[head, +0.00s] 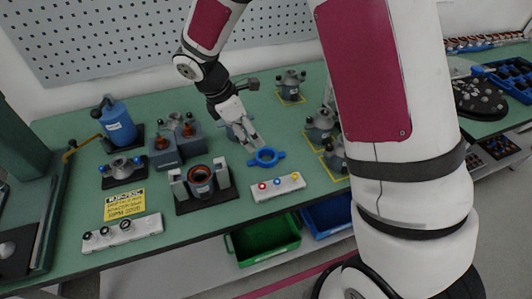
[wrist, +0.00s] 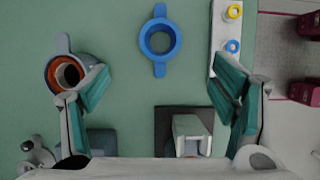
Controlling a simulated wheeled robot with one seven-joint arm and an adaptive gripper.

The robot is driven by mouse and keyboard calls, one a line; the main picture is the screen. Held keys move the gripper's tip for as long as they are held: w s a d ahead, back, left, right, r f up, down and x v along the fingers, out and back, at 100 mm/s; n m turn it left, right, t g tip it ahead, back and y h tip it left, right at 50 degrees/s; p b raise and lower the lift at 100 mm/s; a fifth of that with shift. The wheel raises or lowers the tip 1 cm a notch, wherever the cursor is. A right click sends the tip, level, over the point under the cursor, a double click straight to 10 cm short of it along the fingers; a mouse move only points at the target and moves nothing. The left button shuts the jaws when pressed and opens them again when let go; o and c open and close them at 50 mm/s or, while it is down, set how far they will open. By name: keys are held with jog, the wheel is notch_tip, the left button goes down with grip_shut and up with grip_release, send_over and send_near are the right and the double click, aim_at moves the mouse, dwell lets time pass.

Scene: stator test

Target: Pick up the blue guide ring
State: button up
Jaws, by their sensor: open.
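The blue guide ring lies flat on the green bench, with a round open middle and two opposite tabs. In the head view the ring (head: 257,157) is just beyond my fingertips, by a white button strip. In the wrist view the ring (wrist: 145,40) is at the top centre, ahead of the space between my fingers. My gripper (head: 250,141) is open and empty above the bench. In the wrist view its two fingers (wrist: 160,92) are spread wide, and the ring is not between them. The exact height of my gripper over the bench is hard to tell.
A grey-blue part with an orange lining (wrist: 51,72) sits by the left finger. The white strip with coloured buttons (head: 277,188) lies by the right finger. A dark fixture (head: 222,199) stands left of the ring. Several grey parts (head: 320,122) stand to the right.

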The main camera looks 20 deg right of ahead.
aim_at(269, 159)
jog(key=x, duration=1.1)
jog(key=shift+d+f+p, duration=0.15)
jog(key=shift+f+p, duration=0.15)
jog(key=shift+f, duration=0.1)
jog(key=c, duration=1.1)
